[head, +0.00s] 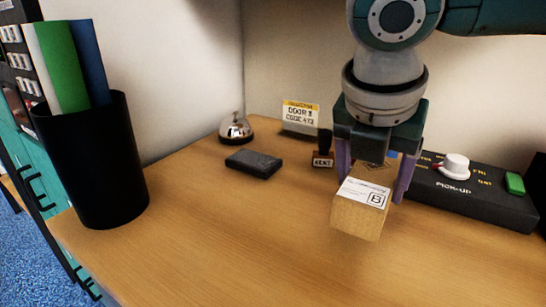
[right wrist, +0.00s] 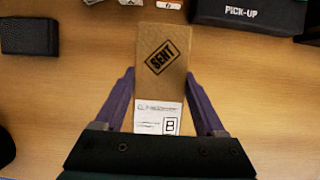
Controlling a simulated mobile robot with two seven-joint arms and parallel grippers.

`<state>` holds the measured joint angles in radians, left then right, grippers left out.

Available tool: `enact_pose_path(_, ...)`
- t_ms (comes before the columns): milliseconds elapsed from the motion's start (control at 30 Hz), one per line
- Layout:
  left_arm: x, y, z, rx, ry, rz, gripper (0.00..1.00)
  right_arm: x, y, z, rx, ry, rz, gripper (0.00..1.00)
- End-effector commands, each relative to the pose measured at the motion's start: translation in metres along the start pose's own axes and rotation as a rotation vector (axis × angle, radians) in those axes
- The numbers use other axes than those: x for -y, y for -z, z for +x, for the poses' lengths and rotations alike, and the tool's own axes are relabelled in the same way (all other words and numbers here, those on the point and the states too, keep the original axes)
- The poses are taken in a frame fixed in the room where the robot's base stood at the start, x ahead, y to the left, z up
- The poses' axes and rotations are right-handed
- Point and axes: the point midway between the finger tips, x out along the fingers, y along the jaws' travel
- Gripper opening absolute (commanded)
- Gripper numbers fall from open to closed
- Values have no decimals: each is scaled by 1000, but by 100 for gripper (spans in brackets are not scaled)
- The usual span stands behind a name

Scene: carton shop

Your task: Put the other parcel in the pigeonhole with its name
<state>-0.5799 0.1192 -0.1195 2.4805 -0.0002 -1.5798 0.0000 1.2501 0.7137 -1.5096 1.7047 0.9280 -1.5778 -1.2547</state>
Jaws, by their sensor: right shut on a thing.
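A small brown cardboard parcel (head: 358,220) with a white label marked B is in my right gripper (head: 372,184). Its purple fingers are on either side of the box, and it appears to be just above the desk. In the right wrist view the parcel (right wrist: 161,75) also shows a black framed stamp mark that seems to read SENT, with the label nearest the gripper. No pigeonhole can be made out in either view. My left gripper is not in view.
The desk (head: 205,215) has free room front and centre. A black bin with rolls (head: 95,165) stands left. Behind are a bell (head: 236,129), a black box (head: 253,163), a stamp (head: 322,161) and a door-code sign (head: 300,115). A black PICK-UP panel (head: 470,197) with a knob stands right.

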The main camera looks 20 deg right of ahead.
Motion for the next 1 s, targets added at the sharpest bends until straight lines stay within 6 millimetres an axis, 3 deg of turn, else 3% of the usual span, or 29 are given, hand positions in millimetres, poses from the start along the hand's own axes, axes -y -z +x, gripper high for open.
enact_pose_path(267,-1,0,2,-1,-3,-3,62,1,-30,12,2,2,3,5)
enact_pose_path(500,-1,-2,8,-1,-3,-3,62,0,-14,43,1,1,-3,5)
enact_pose_path(867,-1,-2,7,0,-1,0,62,0,-12,46,0,0,-2,5)
enact_pose_path(900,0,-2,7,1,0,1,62,0,-12,46,0,0,-2,75)
enact_pose_path(1000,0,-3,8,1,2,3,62,0,-12,46,0,0,-2,87)
